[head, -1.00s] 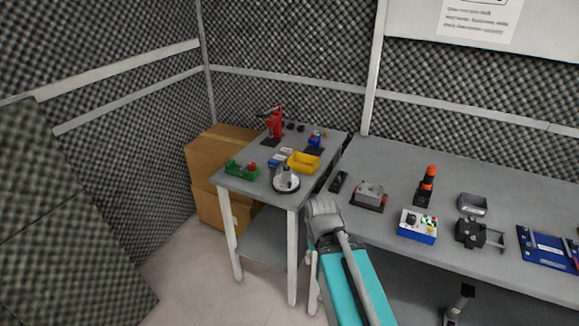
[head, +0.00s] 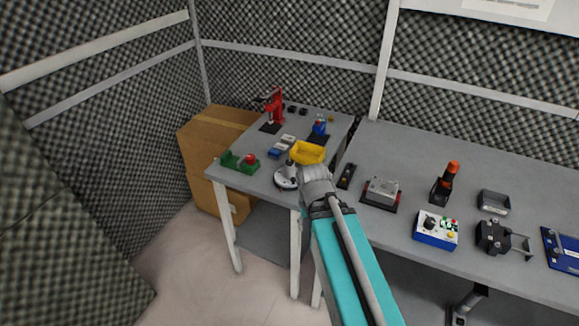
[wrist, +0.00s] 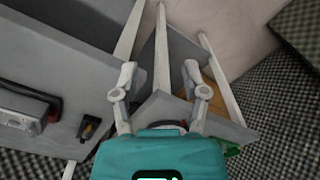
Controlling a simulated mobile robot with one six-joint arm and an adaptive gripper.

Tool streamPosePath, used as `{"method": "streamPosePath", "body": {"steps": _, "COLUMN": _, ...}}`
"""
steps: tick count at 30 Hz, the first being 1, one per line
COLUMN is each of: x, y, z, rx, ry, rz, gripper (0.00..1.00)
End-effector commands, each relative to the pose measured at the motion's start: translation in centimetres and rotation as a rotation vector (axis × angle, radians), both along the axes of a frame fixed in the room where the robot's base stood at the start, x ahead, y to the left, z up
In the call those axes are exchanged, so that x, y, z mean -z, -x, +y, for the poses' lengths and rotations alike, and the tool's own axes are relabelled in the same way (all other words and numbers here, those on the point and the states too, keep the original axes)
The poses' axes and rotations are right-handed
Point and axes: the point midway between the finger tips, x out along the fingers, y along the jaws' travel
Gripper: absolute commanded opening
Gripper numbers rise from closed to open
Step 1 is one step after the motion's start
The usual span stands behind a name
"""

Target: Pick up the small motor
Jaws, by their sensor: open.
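I cannot tell for certain which small item is the small motor. One candidate is a small blue part (head: 319,128) on a dark base, toward the back right of the small side table (head: 232,177). A grey upright part on a round light base (head: 286,178) stands at that table's front edge, beside my arm's end. In the wrist view my gripper (wrist: 158,76) is open and empty, its two fingers apart above the table edge and floor. In the head view the fingers are hidden behind my wrist.
The side table also holds a yellow bin (head: 308,152), a green tray (head: 240,163) and a red press (head: 275,106). Cardboard boxes (head: 205,140) stand behind it. The long bench (head: 420,160) on the right carries a blue-white control box (head: 436,230) and a dark clamp (head: 492,236).

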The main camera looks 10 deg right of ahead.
Motion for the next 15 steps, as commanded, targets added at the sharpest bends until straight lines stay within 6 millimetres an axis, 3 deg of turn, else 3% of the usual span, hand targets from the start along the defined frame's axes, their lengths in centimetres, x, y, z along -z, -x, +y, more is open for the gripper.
{"method": "streamPosePath", "body": {"steps": 7, "x": 0.0, "y": 0.0, "z": 0.0, "rx": 0.0, "ry": 0.0, "rz": 0.0, "gripper": 0.57}}
{"method": "streamPosePath", "body": {"steps": 14, "x": -0.3, "y": -0.7, "z": 0.0, "rx": 0.026, "ry": 0.0, "rz": 0.0, "gripper": 0.98}}
{"method": "streamPosePath", "body": {"steps": 15, "x": -0.4, "y": -1.0, "z": 0.0, "rx": 0.043, "ry": 0.0, "rz": 0.0, "gripper": 1.0}}
